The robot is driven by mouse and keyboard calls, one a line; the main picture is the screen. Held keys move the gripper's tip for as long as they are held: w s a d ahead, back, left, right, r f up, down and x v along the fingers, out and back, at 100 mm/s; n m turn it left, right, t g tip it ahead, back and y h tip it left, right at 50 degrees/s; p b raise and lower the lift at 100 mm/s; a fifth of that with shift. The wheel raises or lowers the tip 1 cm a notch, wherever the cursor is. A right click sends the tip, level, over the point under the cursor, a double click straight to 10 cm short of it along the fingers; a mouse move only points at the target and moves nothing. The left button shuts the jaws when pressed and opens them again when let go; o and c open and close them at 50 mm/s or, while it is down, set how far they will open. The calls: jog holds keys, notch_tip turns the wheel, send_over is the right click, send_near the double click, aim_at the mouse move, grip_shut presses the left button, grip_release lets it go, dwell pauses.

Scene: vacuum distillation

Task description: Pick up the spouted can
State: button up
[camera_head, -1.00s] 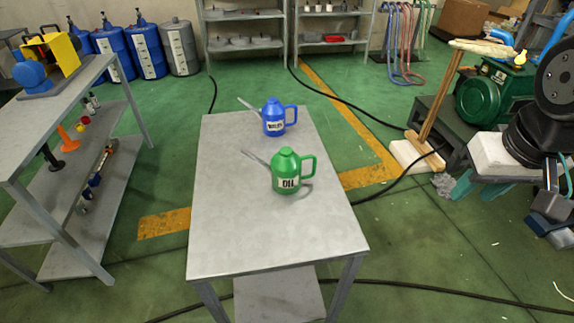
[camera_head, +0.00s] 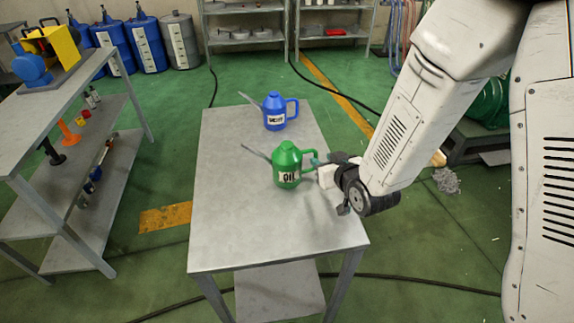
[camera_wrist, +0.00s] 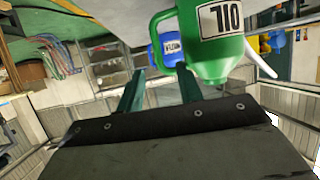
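A green spouted can (camera_head: 287,168) with an "OIL" label stands upright on the grey metal table (camera_head: 232,225). Its spout points left and its handle points right. Behind it stands a blue spouted can (camera_head: 274,113), also labelled. My gripper (camera_head: 317,162) reaches in from the right, with its fingertips at the green can's handle. In the wrist view, which is upside down, my gripper (camera_wrist: 158,82) has its two dark green fingers apart. The green can (camera_wrist: 213,55) is close in front, and the blue can (camera_wrist: 167,52) is beyond. Whether the fingers touch the handle is unclear.
A shelf unit (camera_head: 78,222) with tools and bottles stands left. Blue drums (camera_head: 143,48) and metal racks (camera_head: 245,48) stand at the back. Black cables cross the green floor. The table's front half is bare.

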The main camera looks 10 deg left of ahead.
jog(key=x, duration=0.8)
jog(key=shift+r, duration=0.1)
grip_shut()
